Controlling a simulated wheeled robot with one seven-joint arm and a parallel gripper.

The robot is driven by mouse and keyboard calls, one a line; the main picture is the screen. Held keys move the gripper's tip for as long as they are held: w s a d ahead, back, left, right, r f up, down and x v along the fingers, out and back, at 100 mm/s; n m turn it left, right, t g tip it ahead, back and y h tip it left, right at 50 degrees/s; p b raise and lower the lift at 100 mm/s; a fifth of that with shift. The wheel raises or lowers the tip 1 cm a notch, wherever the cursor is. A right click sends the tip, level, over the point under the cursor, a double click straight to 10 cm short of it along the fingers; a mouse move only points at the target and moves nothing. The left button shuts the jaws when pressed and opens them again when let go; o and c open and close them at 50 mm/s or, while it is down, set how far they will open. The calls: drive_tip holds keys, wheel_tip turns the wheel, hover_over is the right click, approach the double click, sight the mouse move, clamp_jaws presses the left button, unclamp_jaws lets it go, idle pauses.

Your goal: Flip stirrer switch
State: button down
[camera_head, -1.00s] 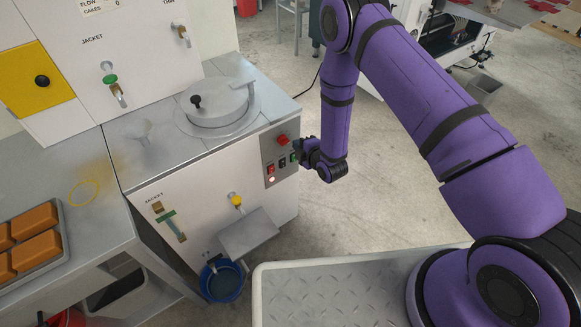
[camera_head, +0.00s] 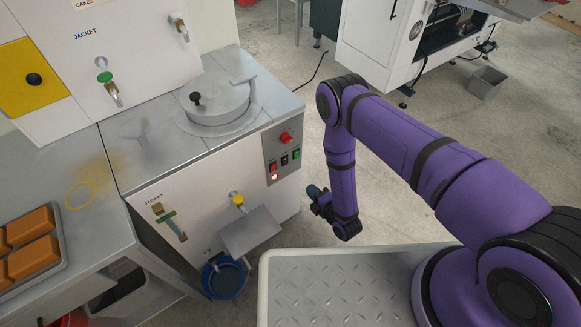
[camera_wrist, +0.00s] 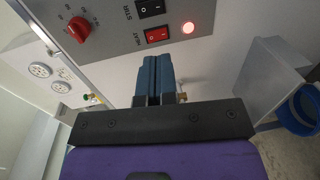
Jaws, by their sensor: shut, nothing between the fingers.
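The control panel (camera_head: 270,147) is on the front of the white machine. In the head view my gripper (camera_head: 315,191) is clear of the machine's front.
A red knob (camera_head: 285,138) is above the switches. A grey chute (camera_head: 249,231) and a blue bucket (camera_head: 223,278) are lower on the machine front. My grey tray deck (camera_head: 350,290) is below the arm. Floor to the right is open.

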sight(286, 164)
drive_tip(key=shift+w, duration=0.1)
drive_tip(key=x, duration=1.4)
drive_tip(key=shift+a+f, duration=0.1)
drive_tip(key=shift+a, duration=0.05)
idle(0.4)
